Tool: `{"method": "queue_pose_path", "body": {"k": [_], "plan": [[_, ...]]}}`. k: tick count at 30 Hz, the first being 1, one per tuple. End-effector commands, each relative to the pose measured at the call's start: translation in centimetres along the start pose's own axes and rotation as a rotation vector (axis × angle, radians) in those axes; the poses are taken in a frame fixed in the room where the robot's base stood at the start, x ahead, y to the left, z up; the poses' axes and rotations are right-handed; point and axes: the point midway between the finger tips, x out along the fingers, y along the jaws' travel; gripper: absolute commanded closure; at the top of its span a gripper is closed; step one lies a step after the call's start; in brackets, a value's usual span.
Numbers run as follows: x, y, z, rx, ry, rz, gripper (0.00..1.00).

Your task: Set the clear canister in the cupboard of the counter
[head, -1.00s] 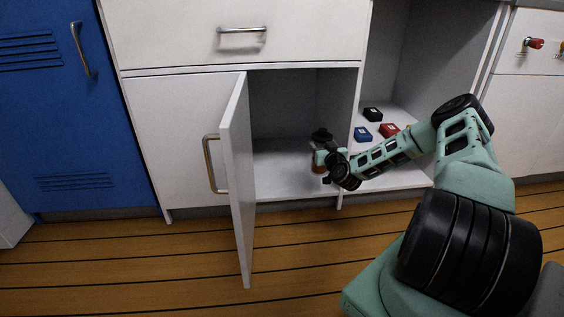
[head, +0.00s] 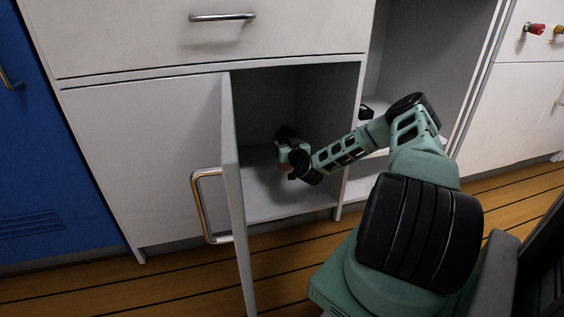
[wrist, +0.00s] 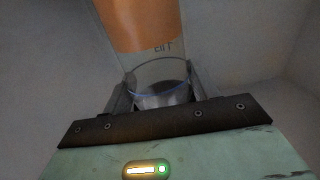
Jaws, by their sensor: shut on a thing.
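My gripper (wrist: 160,100) is shut on the clear canister (wrist: 160,72), which fills the upper middle of the wrist view and has an orange band or contents. In the head view my gripper (head: 291,157) is inside the open cupboard (head: 262,200), above its floor. Only a small part of the canister shows there, with a dark top; my gripper hides much of it. I cannot tell whether the canister touches the cupboard floor. The cupboard door (head: 238,210) stands open on the left.
The door's metal handle (head: 208,205) sticks out to the left. A drawer (head: 220,40) is above the cupboard. An open shelf bay (head: 425,75) lies to the right, with a small black box (head: 367,112) in it. A blue locker (head: 40,150) stands at far left.

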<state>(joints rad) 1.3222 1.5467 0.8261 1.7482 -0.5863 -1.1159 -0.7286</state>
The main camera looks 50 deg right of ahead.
Motion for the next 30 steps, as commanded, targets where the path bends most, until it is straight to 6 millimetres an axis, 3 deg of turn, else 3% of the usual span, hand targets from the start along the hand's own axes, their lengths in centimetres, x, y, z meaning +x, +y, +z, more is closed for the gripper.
{"method": "queue_pose_path", "body": {"k": [1,7,12,25,26,27,30], "plan": [[0.0,0.1,1.4,0.001,0.003,0.002,0.89],[0.1,0.0,2.8,0.001,0.004,0.002,0.89],[0.0,0.0,5.3,0.001,0.003,0.001,0.89],[0.1,0.0,5.7,-0.002,0.003,0.000,0.89],[0.0,0.0,5.7,-0.001,0.001,0.000,0.33],[0.0,0.0,5.7,-0.001,0.001,0.000,0.22],[0.0,0.0,5.7,-0.001,0.001,0.000,0.20]]}}
